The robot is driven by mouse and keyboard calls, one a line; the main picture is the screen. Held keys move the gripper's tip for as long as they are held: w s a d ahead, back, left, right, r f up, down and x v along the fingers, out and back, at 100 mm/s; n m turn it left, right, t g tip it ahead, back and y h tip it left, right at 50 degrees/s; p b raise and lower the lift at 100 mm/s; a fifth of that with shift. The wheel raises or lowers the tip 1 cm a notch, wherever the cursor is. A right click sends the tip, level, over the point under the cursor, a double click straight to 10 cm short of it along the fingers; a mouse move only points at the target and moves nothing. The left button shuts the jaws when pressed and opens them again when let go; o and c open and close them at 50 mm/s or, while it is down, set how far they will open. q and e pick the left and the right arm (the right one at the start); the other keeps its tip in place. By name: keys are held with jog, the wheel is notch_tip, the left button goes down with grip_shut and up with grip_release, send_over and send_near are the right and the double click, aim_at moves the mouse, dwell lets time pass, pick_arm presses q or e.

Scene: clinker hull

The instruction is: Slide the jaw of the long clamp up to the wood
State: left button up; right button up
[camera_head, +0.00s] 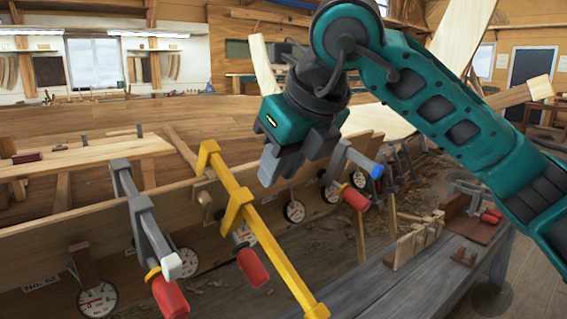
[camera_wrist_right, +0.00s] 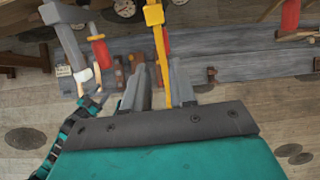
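The long clamp is yellow; its bar (camera_head: 270,243) runs from a fixed head (camera_head: 207,154) at the plank's top edge down toward the lower right. Its sliding jaw (camera_head: 237,209) is partway down the bar, with a red handle (camera_head: 252,267) below it. The wood is the long hull plank (camera_head: 110,225); I cannot tell the exact gap between jaw and plank. My right gripper (camera_head: 272,165) is just right of the bar's upper part in the head view. In the right wrist view its fingers (camera_wrist_right: 158,88) are apart, with the yellow bar (camera_wrist_right: 162,55) showing in the gap. My left gripper is not in view.
A grey clamp (camera_head: 140,205) with a red handle stands left of the long clamp. Another grey clamp (camera_head: 352,160) is close right of my right gripper. Round dials (camera_head: 97,298) line the plank. A grey bench (camera_head: 400,285) is at the lower right.

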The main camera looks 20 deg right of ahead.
aim_at(245, 197)
jog(key=b+x, duration=0.3)
jog(key=x, duration=0.6)
jog(key=shift+w+a+f+b, duration=0.1)
jog(key=shift+a+f+b, duration=0.05)
jog(key=shift+f+b, duration=0.2)
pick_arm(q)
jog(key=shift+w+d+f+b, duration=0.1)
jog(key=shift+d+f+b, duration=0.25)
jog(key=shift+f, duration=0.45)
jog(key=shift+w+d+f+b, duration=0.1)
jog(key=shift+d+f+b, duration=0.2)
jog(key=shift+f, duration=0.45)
pick_arm(e)
jog(key=shift+x, duration=1.25)
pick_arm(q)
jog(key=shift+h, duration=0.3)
pick_arm(e)
jog(key=shift+r, duration=0.1)
jog(key=shift+c, duration=0.4)
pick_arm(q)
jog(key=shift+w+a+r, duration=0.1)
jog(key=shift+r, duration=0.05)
pick_arm(e)
jog(key=shift+w+a+r, duration=0.1)
jog(key=shift+w, duration=0.1)
